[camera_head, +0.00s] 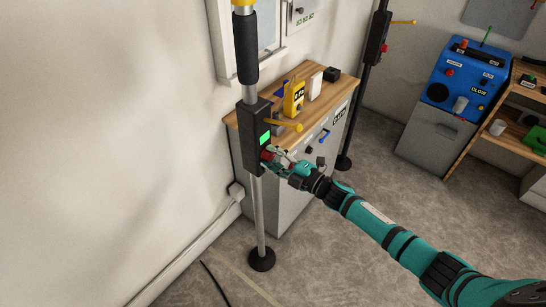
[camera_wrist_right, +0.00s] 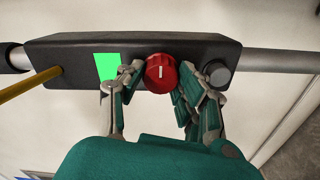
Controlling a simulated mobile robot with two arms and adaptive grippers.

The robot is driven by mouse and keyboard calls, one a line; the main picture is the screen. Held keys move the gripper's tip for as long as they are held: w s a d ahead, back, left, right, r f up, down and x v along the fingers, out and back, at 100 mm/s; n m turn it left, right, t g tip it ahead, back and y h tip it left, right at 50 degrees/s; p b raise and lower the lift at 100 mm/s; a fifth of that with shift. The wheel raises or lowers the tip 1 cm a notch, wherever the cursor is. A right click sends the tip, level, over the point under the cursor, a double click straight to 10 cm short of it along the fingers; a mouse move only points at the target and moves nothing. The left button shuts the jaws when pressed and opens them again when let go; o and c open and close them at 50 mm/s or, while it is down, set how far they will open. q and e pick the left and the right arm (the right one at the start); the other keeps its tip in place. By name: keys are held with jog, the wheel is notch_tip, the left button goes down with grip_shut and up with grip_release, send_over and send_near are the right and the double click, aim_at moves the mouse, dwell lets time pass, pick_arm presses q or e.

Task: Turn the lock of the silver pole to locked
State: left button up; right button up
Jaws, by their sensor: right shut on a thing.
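The silver pole (camera_head: 258,210) stands upright on a round black foot at the left. A black lock box (camera_head: 252,135) is fixed on it, with a lit green screen (camera_head: 265,138), a yellow lever (camera_head: 284,125) and a red knob (camera_wrist_right: 160,73). My right gripper (camera_head: 270,158) is at the lower part of the box. In the wrist view its fingers (camera_wrist_right: 163,88) sit on either side of the red knob and are shut on it. The knob's white mark runs up and down in that view. A black button (camera_wrist_right: 218,73) sits beside the knob. My left gripper is not in view.
A grey cabinet with a wooden top (camera_head: 322,93) stands right behind the pole, holding a yellow device (camera_head: 294,97). A second dark pole (camera_head: 362,95) stands farther back. A blue machine (camera_head: 463,80) and a wooden shelf (camera_head: 490,108) are at the right. The floor (camera_head: 380,265) in front is mostly clear.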

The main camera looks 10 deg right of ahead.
jog(key=o, duration=1.1)
jog(key=shift+o, duration=0.2)
jog(key=v, duration=1.2)
jog(key=shift+d, duration=0.1)
